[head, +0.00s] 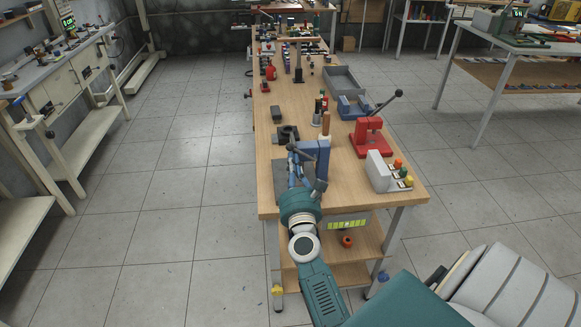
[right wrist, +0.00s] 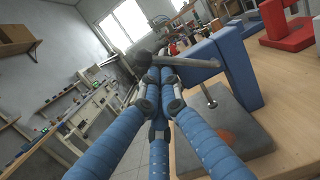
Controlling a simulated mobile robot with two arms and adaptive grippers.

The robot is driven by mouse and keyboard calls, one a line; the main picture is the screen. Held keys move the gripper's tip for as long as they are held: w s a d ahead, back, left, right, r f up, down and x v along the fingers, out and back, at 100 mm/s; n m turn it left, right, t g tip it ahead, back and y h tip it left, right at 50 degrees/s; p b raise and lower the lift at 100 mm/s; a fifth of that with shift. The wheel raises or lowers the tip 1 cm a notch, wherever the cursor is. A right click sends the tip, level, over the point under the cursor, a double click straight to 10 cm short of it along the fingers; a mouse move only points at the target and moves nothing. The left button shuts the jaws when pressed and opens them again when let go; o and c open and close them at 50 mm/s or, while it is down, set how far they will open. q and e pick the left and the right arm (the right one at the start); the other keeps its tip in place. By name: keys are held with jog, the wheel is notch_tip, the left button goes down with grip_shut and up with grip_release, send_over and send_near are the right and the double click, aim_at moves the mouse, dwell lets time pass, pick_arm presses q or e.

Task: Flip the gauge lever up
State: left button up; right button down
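The blue gauge stand (head: 318,155) stands on a grey base plate (head: 283,186) near the front left of the workbench. In the right wrist view its blue frame (right wrist: 228,66) is at right, above the grey plate (right wrist: 232,130). A grey lever (right wrist: 197,62) reaches left from the frame, roughly level, to a dark end beyond my fingertips. My right gripper (head: 293,154) is beside the stand's left side. Its blue fingers (right wrist: 157,76) are drawn together at the tips, just below the lever in the picture. Contact cannot be told. My left gripper is out of view.
A red lever press (head: 370,138) and a white box with coloured buttons (head: 382,171) stand to the right. A dark block (head: 287,135), bottles (head: 320,107) and a blue-grey tray (head: 342,79) lie farther back. Open floor is left of the bench.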

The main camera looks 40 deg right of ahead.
jog(key=shift+s+d+r, duration=0.1)
jog(key=shift+d+r, duration=0.05)
jog(key=shift+r, duration=0.45)
dwell(0.3)
jog(key=v, duration=1.2)
dwell(0.3)
